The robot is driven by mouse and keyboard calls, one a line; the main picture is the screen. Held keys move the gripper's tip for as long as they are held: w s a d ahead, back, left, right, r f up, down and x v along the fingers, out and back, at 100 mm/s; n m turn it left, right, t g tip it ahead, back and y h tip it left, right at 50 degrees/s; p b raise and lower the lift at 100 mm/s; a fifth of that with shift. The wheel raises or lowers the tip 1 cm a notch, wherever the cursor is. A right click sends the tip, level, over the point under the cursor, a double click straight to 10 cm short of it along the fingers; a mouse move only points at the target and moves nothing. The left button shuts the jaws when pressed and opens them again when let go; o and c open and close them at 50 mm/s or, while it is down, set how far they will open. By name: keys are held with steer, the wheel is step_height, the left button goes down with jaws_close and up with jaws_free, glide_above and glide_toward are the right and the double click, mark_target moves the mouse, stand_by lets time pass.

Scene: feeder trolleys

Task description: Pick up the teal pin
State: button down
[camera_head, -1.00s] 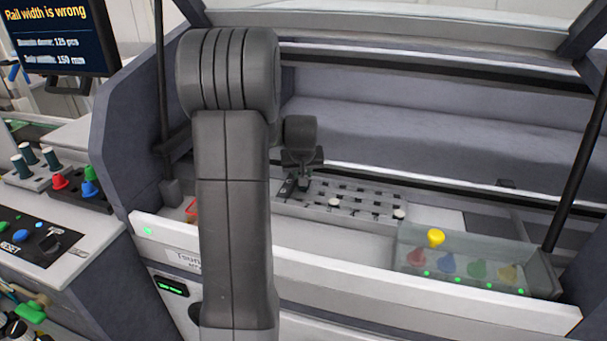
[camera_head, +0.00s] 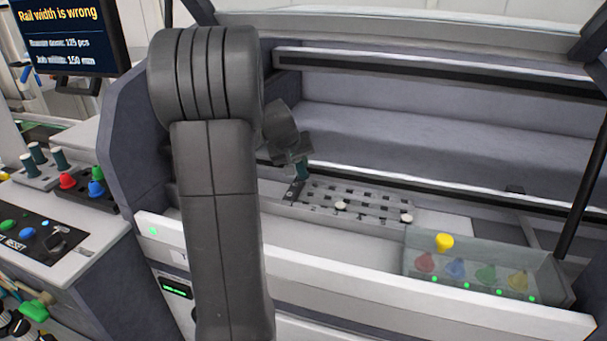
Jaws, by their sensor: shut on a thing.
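A teal pin (camera_head: 302,169) shows just under my gripper (camera_head: 300,176), at the left end of the grey slotted plate (camera_head: 352,201). My gripper is shut on this pin. It is small and dark in the picture, and its lower end is hard to make out, so I cannot tell whether the pin is clear of the plate. My large arm link hides the left part of the tray. More dark teal pins (camera_head: 59,159) stand upright in a light block on the left-hand trolley.
A clear bin (camera_head: 415,262) at the right holds coloured pieces, with a yellow knob (camera_head: 444,242) at its back. White round pieces (camera_head: 340,206) sit on the slotted plate. A raised front rail (camera_head: 330,281) and dark struts (camera_head: 583,190) border the bay. A screen (camera_head: 65,35) stands left.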

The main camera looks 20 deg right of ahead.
steer(key=w+a+r+y, duration=0.1)
steer(key=w+a, duration=0.1)
steer(key=a, duration=0.8)
steer(key=w+a+r+m+y+b, duration=0.1)
steer(key=w+a+r+y, duration=0.1)
steer(key=a, duration=0.8)
steer(key=shift+w+a+t, duration=0.35)
steer(key=shift+w+t, duration=0.05)
steer(key=shift+w, duration=0.3)
